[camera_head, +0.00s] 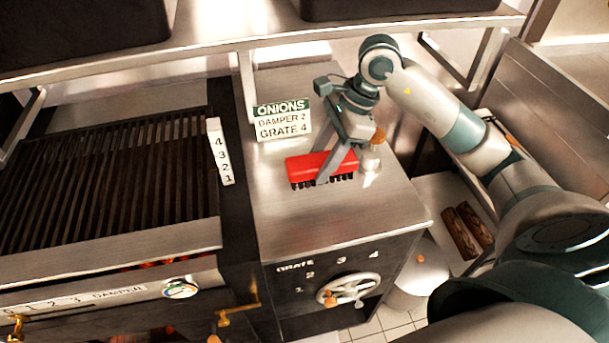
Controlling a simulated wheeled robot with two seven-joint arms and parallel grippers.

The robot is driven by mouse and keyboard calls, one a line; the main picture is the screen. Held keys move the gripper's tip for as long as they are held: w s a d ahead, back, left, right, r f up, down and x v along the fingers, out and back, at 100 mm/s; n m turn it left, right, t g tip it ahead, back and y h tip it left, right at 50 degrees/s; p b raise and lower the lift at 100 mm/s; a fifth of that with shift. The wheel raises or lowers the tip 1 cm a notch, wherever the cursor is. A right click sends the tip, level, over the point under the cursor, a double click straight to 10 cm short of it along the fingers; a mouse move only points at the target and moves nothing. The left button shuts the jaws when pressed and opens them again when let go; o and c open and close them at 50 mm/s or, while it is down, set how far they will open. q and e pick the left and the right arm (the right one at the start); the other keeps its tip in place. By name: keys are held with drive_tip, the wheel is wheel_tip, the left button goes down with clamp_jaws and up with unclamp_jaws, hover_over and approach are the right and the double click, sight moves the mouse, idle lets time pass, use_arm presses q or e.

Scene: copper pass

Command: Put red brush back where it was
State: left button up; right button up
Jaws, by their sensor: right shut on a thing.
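The red brush (305,168) has a red block and dark bristles pointing down. It is on or just above the steel counter (350,215), in front of the ONIONS sign; I cannot tell whether its bristles touch the steel. My right gripper (338,166) comes down over the brush and is shut on it, with a finger across the front of the red block. My left gripper is not in view.
A sign (282,118) reading "ONIONS, DAMPER 2, GRATE 4" stands behind the brush. A dark grill grate (110,180) lies left, with a 4-3-2-1 scale (220,152) beside it. A handwheel (347,289) is on the counter's front. A shelf (250,40) runs above.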

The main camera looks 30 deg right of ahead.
sight(307, 160)
drive_tip(key=a, duration=0.1)
drive_tip(key=a+f, duration=0.1)
drive_tip(key=w+a+f+p, duration=0.1)
drive_tip(key=shift+w+a, duration=0.1)
drive_tip(key=shift+a, duration=0.15)
drive_tip(key=shift+w+a+f, duration=0.1)
drive_tip(key=shift+a+f, duration=0.1)
drive_tip(key=shift+f, duration=0.15)
wheel_tip(307, 160, down, 2)
drive_tip(key=shift+f+p, duration=0.15)
drive_tip(key=shift+p, duration=0.75)
drive_tip(key=shift+f, duration=0.7)
